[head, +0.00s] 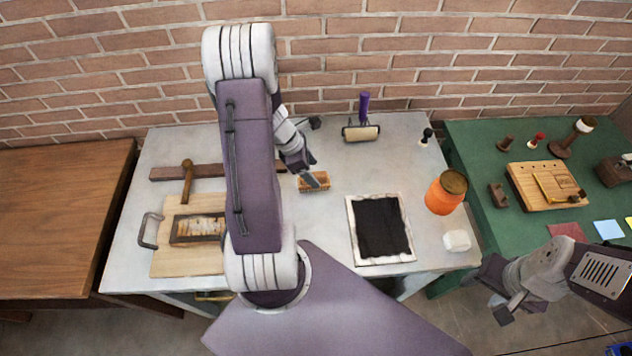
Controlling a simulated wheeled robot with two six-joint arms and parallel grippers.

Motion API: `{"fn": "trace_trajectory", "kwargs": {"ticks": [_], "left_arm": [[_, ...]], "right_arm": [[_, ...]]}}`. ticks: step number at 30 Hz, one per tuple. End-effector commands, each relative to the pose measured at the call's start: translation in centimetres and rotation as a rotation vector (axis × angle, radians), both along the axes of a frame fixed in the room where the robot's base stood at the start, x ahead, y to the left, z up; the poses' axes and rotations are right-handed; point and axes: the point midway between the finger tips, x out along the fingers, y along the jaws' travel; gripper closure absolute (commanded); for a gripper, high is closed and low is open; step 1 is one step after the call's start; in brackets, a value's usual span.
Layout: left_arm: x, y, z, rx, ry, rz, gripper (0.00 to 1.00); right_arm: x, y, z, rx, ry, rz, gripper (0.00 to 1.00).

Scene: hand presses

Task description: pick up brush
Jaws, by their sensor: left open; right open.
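The brush (310,186) appears as a small brown wooden block lying on the light grey table, a little right of my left arm. My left gripper (311,176) is open and points down at the brush, with a dark finger in front of its right part. I cannot tell whether the fingers touch the brush or are just above it. My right gripper (505,305) is open and empty, off the front right edge of the table.
On the grey table (330,240) are a black inking slab (381,228), an orange jar (446,192), a white block (457,240), a purple-handled roller (361,131) and a wooden board (165,262). A green table (480,150) with tools stands right. A brick wall is behind.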

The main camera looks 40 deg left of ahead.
Motion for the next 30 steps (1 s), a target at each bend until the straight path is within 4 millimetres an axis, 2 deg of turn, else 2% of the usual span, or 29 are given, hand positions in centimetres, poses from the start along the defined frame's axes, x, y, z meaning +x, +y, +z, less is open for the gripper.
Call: {"fn": "trace_trajectory", "kwargs": {"ticks": [5,12,20,21,28,30], "left_arm": [[0.2,-0.3,-0.8,-0.001,0.001,0.0,0.35],[0.8,-1.6,-4.8,-0.001,0.001,-0.002,0.35],[1.0,-1.7,-5.2,0.002,0.0,-0.001,0.35],[1.0,-1.7,-5.2,0.002,0.0,-0.001,0.37],[1.0,-1.7,-5.2,0.002,0.0,-0.001,1.0],[1.0,-1.7,-5.1,0.002,0.0,-0.001,1.0]], "right_arm": [[0.0,0.0,-0.3,0.0,0.0,0.0,0.48],[0.0,0.0,-1.7,0.0,0.0,0.0,0.48],[0.0,0.0,-1.6,0.0,0.0,0.0,0.48],[0.0,0.0,-1.6,0.0,0.0,0.0,0.48],[0.0,0.0,-1.6,0.0,0.0,0.0,0.48],[0.0,0.0,-1.6,0.0,0.0,0.0,0.48]]}}
